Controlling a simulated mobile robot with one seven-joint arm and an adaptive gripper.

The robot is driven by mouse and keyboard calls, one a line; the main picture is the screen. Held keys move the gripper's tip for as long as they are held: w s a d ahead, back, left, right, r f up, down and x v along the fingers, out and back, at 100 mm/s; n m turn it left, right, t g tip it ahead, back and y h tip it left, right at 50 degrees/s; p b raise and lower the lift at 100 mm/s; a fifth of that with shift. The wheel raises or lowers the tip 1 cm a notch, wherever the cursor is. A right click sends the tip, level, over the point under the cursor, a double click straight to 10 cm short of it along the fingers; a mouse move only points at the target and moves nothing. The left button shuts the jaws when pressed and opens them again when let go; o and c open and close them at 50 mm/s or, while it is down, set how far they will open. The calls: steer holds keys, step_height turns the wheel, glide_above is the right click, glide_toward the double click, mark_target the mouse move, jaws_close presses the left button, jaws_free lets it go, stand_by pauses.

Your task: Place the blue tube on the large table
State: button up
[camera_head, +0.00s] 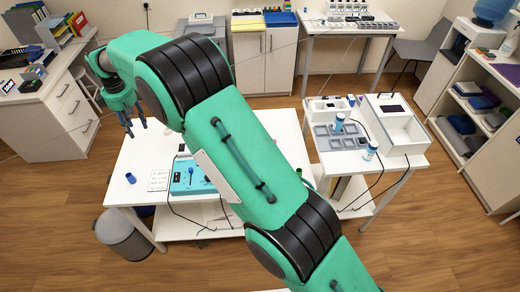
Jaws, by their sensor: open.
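A small dark blue tube (130,178) stands on the left part of the large white table (140,157), near its left edge. My gripper (137,131) hangs at the upper left of the picture, with its fingers pointing down and apart. It appears open, with nothing visible between the fingers. In the picture the tube lies below the gripper, apart from it. My green and black arm crosses the middle of the view and hides much of the large table.
A blue device (190,178) and a white card (159,180) lie on the large table. A small dark tube (299,172) stands by its right edge. A smaller table (408,152) at right holds a white box (392,120) and bottles (370,151). A grey bin (124,238) stands at front left.

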steer(key=d+r+m+t, duration=0.1)
steer(key=d+r+m, duration=0.3)
steer(key=d+r, duration=1.35)
steer(key=s+d+r+m, duration=0.1)
steer(key=s+d+r, duration=0.2)
steer(key=d, duration=0.4)
steer(key=s+d+r+m+t, duration=0.1)
steer(key=s+d+r, duration=0.2)
steer(key=d, duration=0.4)
steer(key=s+d+r+m, duration=0.2)
steer(key=s+d+r, duration=0.15)
steer(key=d, duration=0.35)
steer(key=s+d+r+m+t, duration=0.2)
steer(key=s+d+m, duration=0.1)
steer(key=s+d, duration=1.15)
steer(key=s+d+f+m, duration=0.2)
steer(key=s+d+f, duration=0.1)
steer(key=s, duration=0.5)
steer(key=s+d+f+m+t, duration=0.1)
steer(key=s+d+f+m, duration=0.1)
steer(key=s+d, duration=0.4)
steer(key=s+f, duration=0.1)
steer(key=s, duration=0.1)
steer(key=shift+s+f+m+h, duration=0.25)
steer(key=shift+s+m+h, duration=0.05)
steer(key=shift+s, duration=0.1)
steer(key=shift+f+b, duration=1.35)
